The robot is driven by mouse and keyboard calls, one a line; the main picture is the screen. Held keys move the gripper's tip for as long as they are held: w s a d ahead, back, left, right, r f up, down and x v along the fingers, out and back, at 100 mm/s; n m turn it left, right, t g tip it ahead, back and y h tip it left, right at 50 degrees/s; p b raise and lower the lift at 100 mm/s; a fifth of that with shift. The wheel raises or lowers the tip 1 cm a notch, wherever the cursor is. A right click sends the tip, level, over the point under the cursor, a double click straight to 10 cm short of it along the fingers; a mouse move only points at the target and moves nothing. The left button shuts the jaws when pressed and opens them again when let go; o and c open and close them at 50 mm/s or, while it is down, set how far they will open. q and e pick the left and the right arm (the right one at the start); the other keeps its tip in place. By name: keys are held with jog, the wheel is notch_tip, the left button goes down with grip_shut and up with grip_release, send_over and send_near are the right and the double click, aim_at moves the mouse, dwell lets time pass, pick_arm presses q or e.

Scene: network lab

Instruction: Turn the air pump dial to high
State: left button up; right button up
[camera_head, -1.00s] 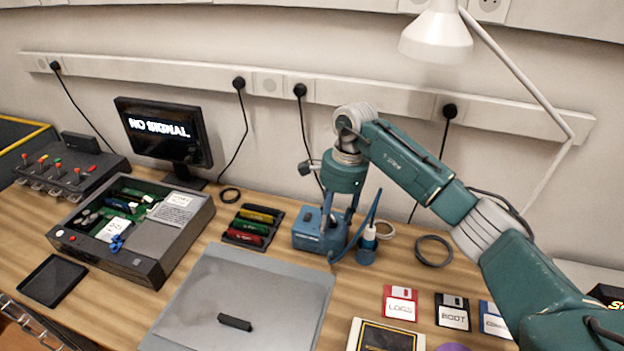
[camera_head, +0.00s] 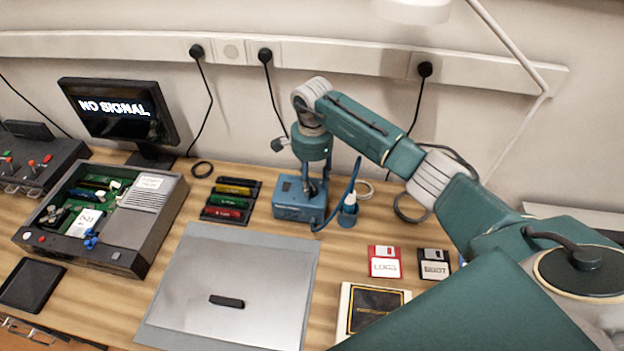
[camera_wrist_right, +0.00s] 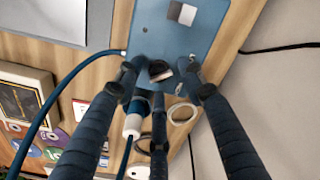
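The air pump is a blue box (camera_head: 291,209) at the back middle of the table, and its top plate (camera_wrist_right: 205,45) fills the upper part of the right wrist view. A small black dial (camera_wrist_right: 160,70) with a light mark sits on that plate, partly hidden by the fingers. My right gripper (camera_head: 313,184) points down over the pump. In the right wrist view, its dark blue fingers (camera_wrist_right: 168,82) are spread around the dial and grip nothing. I cannot tell whether they touch it. A white and grey switch (camera_wrist_right: 182,13) is farther up the plate. My left gripper is not in view.
A blue hose leads to a white-necked bottle (camera_head: 348,210) right of the pump. A rack of coloured cartridges (camera_head: 231,201) stands close on the left. A grey mat (camera_head: 265,275) lies in front, and floppy disks (camera_head: 384,262) lie to the right.

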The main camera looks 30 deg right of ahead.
jog(key=shift+f, duration=0.3)
jog(key=shift+s+f, duration=0.1)
jog(key=shift+c, duration=0.5)
jog(key=c, duration=0.5)
grip_shut()
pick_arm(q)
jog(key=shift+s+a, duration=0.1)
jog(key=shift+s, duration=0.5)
